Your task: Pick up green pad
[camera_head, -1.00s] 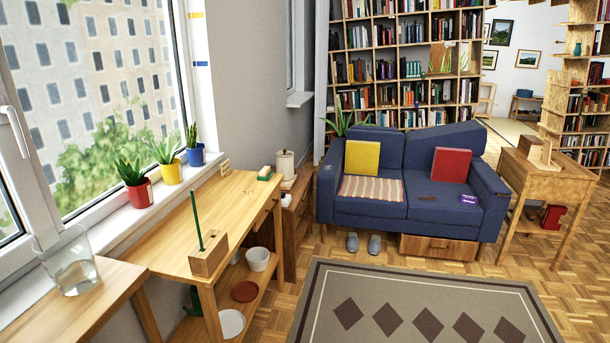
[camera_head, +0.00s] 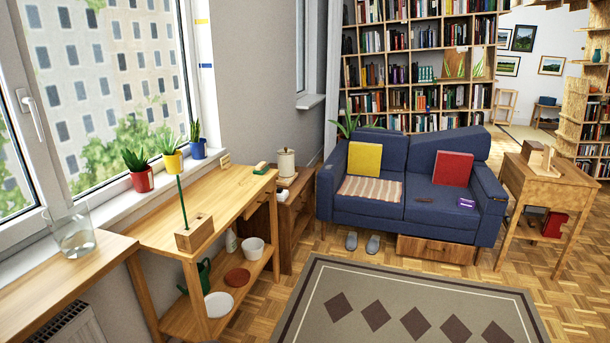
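Neither my left nor my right gripper is in view.
A wooden block with a tall green stick (camera_head: 194,235) stands at the table's near end. A blue sofa (camera_head: 425,205) is to the right. Parquet and a rug (camera_head: 400,290) leave open floor.

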